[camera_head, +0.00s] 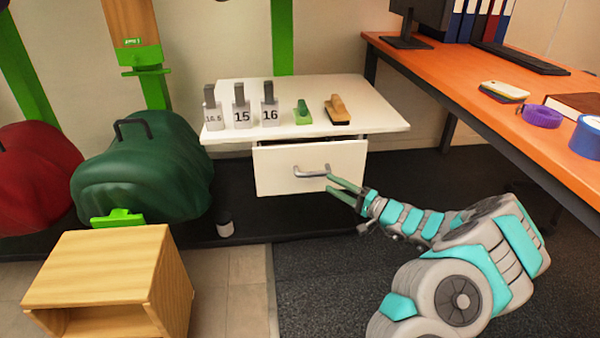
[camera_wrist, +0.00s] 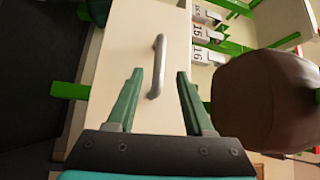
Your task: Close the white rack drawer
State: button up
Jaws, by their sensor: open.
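The white rack drawer (camera_head: 278,160) sits under the white rack top (camera_head: 360,118). A dark gap shows above its front panel, and it looks pulled out a little. Its grey bar handle (camera_head: 312,174) is on the front panel. My gripper (camera_head: 337,185) is open in front of the panel, at the right end of the handle. In the wrist view the open fingers (camera_wrist: 158,74) point at the drawer front (camera_wrist: 125,50), and the handle (camera_wrist: 158,62) lies between the fingertips in the picture. I cannot tell whether a finger touches it.
Tags marked 16.5, 15 and 16 (camera_head: 269,108), a green brush (camera_head: 302,113) and a wooden brush (camera_head: 338,110) are on the rack top. A green saddle (camera_head: 150,165) and wooden box (camera_head: 105,275) stand left. An orange desk (camera_head: 470,75) borders the right.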

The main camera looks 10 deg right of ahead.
aim_at(315, 174)
jog(key=shift+m, duration=0.3)
jog(key=x, duration=0.7)
jog(key=shift+w, duration=0.4)
grip_shut()
dwell(0.9)
